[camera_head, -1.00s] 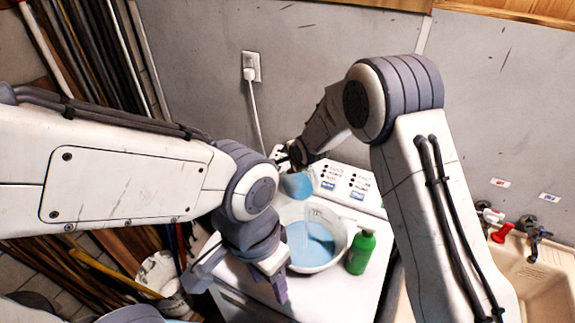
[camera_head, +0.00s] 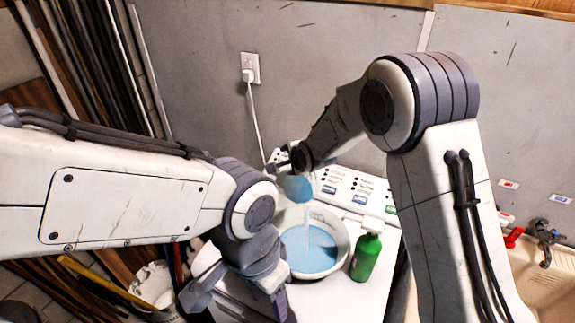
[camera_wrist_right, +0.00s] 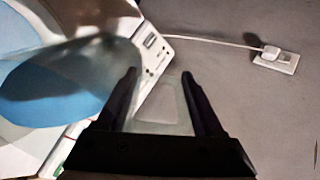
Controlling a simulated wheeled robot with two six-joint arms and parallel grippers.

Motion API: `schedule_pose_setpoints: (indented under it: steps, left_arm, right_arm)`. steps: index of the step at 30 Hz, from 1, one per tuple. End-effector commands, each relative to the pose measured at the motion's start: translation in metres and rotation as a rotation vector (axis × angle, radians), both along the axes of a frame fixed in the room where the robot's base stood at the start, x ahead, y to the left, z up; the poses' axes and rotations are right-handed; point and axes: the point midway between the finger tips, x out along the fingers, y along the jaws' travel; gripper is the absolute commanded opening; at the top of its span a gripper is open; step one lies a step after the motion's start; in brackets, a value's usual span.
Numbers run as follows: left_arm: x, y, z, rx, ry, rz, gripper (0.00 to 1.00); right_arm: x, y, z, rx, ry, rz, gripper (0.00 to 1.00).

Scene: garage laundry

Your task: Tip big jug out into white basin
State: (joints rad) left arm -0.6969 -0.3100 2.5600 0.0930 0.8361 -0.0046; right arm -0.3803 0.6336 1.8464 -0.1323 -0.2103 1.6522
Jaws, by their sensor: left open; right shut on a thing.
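The big jug (camera_head: 297,188) is clear with blue liquid in it. It is held tilted above the white basin (camera_head: 343,240), and a thin pale stream runs down from it into the basin. Blue liquid covers the basin's bottom. My right gripper (camera_head: 284,163) is shut on the jug; in the right wrist view its fingers (camera_wrist_right: 160,88) are around the clear handle, and the jug's body (camera_wrist_right: 60,75) is at the left, blurred. My left gripper (camera_head: 238,298) is open and empty, in front of and left of the basin, pointing down.
A green bottle (camera_head: 366,252) with a white cap stands close to the basin's right side on the white washing machine (camera_head: 350,300). A control panel (camera_head: 355,192) lies behind. A plug and cord (camera_head: 248,76) hang on the wall. A sink (camera_head: 550,290) is at right.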

Motion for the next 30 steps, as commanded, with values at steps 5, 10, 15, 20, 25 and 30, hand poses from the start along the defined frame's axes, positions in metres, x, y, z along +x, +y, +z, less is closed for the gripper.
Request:
schedule_pose_setpoints:
  steps: [5, 10, 15, 20, 25, 30]
  left_arm:
    - [0.0, 0.0, -0.013, 0.0, 0.0, 0.001, 0.5]
    - [0.0, 0.0, -0.022, 0.0, 0.0, 0.003, 0.5]
    - [0.0, 0.0, -0.032, 0.0, 0.0, 0.005, 0.5]
    - [0.0, 0.0, -0.04, 0.0, 0.001, 0.006, 0.5]
    - [0.0, 0.0, -0.05, 0.0, 0.001, 0.007, 0.5]
    - [0.0, 0.0, -0.059, 0.0, 0.001, 0.007, 0.5]
  right_arm:
    - [0.0, 0.0, 0.0, 0.012, -0.028, 0.0, 0.0]
    - [-0.002, -0.001, 0.0, 0.023, -0.049, 0.0, 0.0]
    - [-0.004, -0.002, 0.0, 0.032, -0.071, -0.001, 0.0]
    - [-0.005, -0.002, 0.001, 0.042, -0.094, -0.001, 0.0]
    - [-0.007, -0.003, 0.001, 0.051, -0.116, -0.001, 0.0]
    - [-0.009, -0.004, 0.002, 0.062, -0.14, 0.0, 0.0]
